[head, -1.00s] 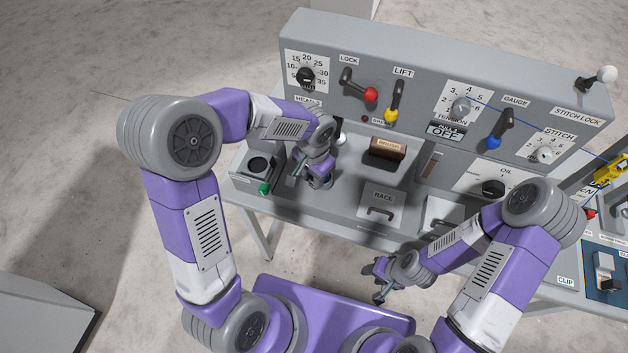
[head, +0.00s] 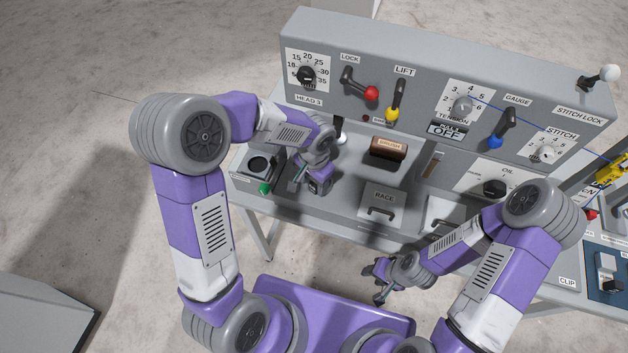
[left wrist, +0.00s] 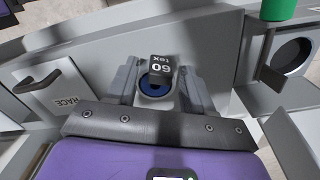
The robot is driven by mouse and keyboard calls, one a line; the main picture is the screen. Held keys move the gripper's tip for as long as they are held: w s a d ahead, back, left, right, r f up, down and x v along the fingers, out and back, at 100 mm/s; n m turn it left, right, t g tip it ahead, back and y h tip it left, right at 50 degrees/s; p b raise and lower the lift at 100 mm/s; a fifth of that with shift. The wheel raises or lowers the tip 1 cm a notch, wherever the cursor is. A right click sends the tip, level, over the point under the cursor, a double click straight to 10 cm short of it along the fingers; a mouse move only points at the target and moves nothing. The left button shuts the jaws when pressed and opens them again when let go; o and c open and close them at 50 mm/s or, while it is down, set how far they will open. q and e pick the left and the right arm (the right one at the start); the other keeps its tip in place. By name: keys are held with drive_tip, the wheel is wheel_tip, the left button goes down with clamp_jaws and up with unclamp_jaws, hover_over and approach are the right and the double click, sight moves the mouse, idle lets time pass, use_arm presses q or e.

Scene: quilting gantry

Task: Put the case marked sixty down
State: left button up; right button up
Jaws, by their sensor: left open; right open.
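The case marked 60 tex (left wrist: 160,68) has a black label, upside down in the left wrist view, with a blue ring showing below it. It lies between the spread fingers of my left gripper (left wrist: 160,88). The fingers stand at either side of it, and I cannot tell whether they touch it. In the head view my left gripper (head: 310,185) is low over the machine bed's front left part, and I cannot make out the case there. My right gripper (head: 380,283) is open and empty, in front of the bench's front edge.
A round dark opening (head: 259,165) and a green-ended part (head: 265,188) are left of my left gripper. The RACE cover (head: 381,199) with its handle is to its right. A brown-topped block (head: 389,148) stands behind. The lever panel (head: 430,85) closes off the back.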

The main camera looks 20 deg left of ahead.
use_arm(q)
drive_tip(key=shift+r, duration=0.15)
wheel_tip(320, 180, up, 12)
drive_tip(key=p, duration=0.1)
idle(0.6)
